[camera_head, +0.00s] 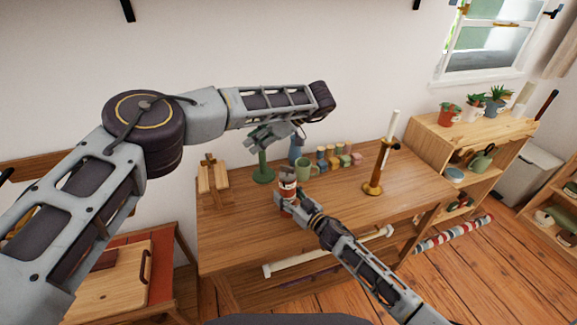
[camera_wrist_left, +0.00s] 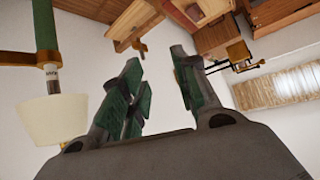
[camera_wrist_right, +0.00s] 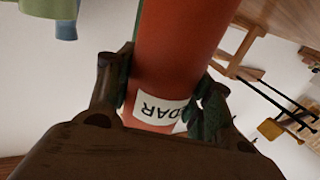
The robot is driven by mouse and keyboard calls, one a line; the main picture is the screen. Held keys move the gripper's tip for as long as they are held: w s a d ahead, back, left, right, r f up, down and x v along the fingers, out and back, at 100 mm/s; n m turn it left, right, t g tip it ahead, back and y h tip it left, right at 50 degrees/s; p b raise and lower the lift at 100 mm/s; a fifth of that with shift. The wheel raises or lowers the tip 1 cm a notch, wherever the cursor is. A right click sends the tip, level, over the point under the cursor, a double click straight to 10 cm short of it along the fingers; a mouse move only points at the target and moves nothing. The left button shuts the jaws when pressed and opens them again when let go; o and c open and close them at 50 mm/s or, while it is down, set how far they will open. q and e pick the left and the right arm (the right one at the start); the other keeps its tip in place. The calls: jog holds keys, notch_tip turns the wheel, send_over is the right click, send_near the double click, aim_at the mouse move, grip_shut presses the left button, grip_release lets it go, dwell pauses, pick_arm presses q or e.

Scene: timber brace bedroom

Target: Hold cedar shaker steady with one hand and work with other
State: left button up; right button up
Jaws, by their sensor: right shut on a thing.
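The cedar shaker (camera_head: 287,186) is a red cylinder with a white label, standing near the middle of the wooden table. In the right wrist view the shaker (camera_wrist_right: 175,60) fills the centre, and part of its label reads "DAR". My right gripper (camera_head: 284,204) is shut on its lower part, with a finger on each side. My left gripper (camera_head: 268,138) hangs above and behind the shaker, apart from it. In the left wrist view the left fingers (camera_wrist_left: 160,85) are spread with nothing between them. The shaker's top is hard to make out in the head view.
The wooden table (camera_head: 240,235) has a clear front left. Behind the shaker stand a green holder (camera_head: 264,172), a green mug (camera_head: 303,168) and several small jars (camera_head: 333,160). A brass candlestick (camera_head: 374,180) stands right, a wooden stand (camera_head: 213,185) left.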

pick_arm(q)
jog(key=h, duration=0.1)
notch_tip(320, 180, up, 4)
jog(key=m+g+h, duration=0.1)
jog(key=m+h, duration=0.1)
jog(key=h, duration=0.7)
send_over(289, 167)
jog(key=shift+w, duration=0.15)
jog(key=shift+f, duration=0.1)
jog(key=shift+f, duration=5.9)
grip_shut()
